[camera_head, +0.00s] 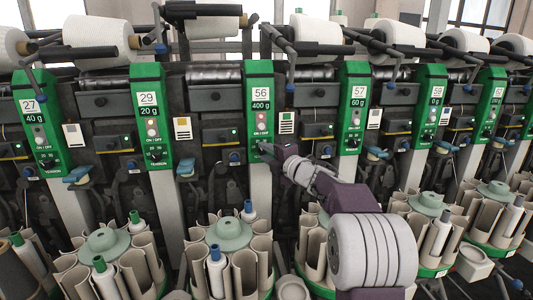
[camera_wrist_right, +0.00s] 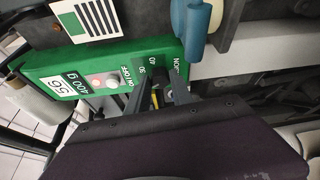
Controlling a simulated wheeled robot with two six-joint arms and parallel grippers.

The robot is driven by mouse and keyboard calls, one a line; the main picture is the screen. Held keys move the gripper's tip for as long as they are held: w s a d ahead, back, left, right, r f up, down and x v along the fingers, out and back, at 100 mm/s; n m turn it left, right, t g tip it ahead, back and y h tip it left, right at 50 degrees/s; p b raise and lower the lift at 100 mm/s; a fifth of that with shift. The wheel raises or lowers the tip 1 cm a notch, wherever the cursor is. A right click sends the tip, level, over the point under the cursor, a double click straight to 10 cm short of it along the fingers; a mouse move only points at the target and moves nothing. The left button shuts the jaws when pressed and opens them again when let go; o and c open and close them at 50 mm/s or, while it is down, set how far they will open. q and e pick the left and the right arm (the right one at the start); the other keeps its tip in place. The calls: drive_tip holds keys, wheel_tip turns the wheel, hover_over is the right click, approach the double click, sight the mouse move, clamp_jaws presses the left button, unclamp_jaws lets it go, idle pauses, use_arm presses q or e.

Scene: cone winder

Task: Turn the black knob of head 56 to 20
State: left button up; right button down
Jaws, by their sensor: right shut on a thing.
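The green panel of head 56 (camera_head: 259,72) stands near the middle of the head view, with a "400 g" display and a round button above the ON / OFF mark. My right gripper (camera_head: 265,151) is at the panel's lower part, over the place of the black knob, which it hides in this view. In the right wrist view the same green panel (camera_wrist_right: 95,68) shows turned on its side. There my right gripper (camera_wrist_right: 161,92) has its two dark fingers closed around the black knob, which is mostly hidden. The knob's setting cannot be read. My left gripper is not in view.
Similar green panels, head 29 (camera_head: 149,85) and head 57 (camera_head: 353,80), stand on either side. A blue lever (camera_wrist_right: 198,30) is close to the fingers in the right wrist view. Bobbin carousels (camera_head: 232,236) stand below, and white yarn cones (camera_head: 97,36) sit above.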

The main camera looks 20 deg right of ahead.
drive_tip(key=c, duration=1.1)
unclamp_jaws()
drive_tip(key=s, duration=0.6)
drive_tip(key=s+d, duration=0.1)
drive_tip(key=s, duration=0.2)
drive_tip(key=shift+d+r, duration=0.1)
drive_tip(key=shift+r, duration=0.05)
